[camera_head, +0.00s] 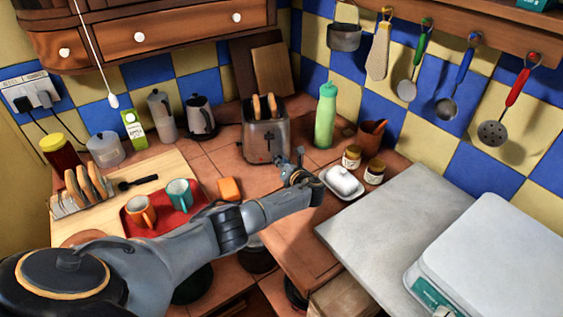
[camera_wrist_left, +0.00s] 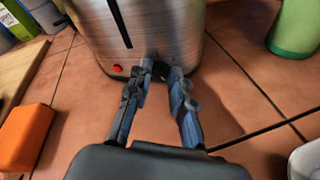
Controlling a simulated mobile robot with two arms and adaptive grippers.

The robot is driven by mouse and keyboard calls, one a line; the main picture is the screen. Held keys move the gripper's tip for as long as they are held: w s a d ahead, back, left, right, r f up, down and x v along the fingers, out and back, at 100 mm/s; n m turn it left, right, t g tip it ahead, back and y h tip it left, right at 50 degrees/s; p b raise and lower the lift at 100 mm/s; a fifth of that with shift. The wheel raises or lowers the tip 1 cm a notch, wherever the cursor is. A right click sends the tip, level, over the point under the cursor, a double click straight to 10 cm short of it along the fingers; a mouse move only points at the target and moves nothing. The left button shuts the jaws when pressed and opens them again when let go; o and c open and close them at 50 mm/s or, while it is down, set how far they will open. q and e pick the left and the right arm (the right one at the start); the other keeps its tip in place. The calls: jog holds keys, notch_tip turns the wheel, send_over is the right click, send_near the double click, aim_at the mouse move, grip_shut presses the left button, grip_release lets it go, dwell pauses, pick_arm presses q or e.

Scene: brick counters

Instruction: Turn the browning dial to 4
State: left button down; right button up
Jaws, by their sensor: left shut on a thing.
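The metal toaster (camera_head: 264,142) stands in the back corner of the tiled counter with bread slices (camera_head: 264,106) in its top. In the left wrist view, its brushed front (camera_wrist_left: 175,32) shows a dark vertical slot and a red button (camera_wrist_left: 117,69) low on the left. My left gripper (camera_head: 297,168) is at the toaster's lower front. In the wrist view, the fingers (camera_wrist_left: 161,72) are shut on the small browning dial. The dial is mostly hidden between the fingertips, and its setting cannot be read. My right gripper is not in view.
An orange block (camera_head: 230,189) lies left of my gripper, near the red tray (camera_head: 160,221) with two mugs. A white butter dish (camera_head: 343,184) and small jars (camera_head: 374,173) stand close on the right. A green bottle (camera_head: 325,118) stands right of the toaster.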

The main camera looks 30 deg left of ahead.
pick_arm(q)
jog(key=c, duration=1.2)
grip_release()
jog(key=shift+s+d, duration=0.2)
jog(key=shift+d, duration=0.2)
jog(key=v, duration=1.1)
jog(key=shift+r, duration=0.1)
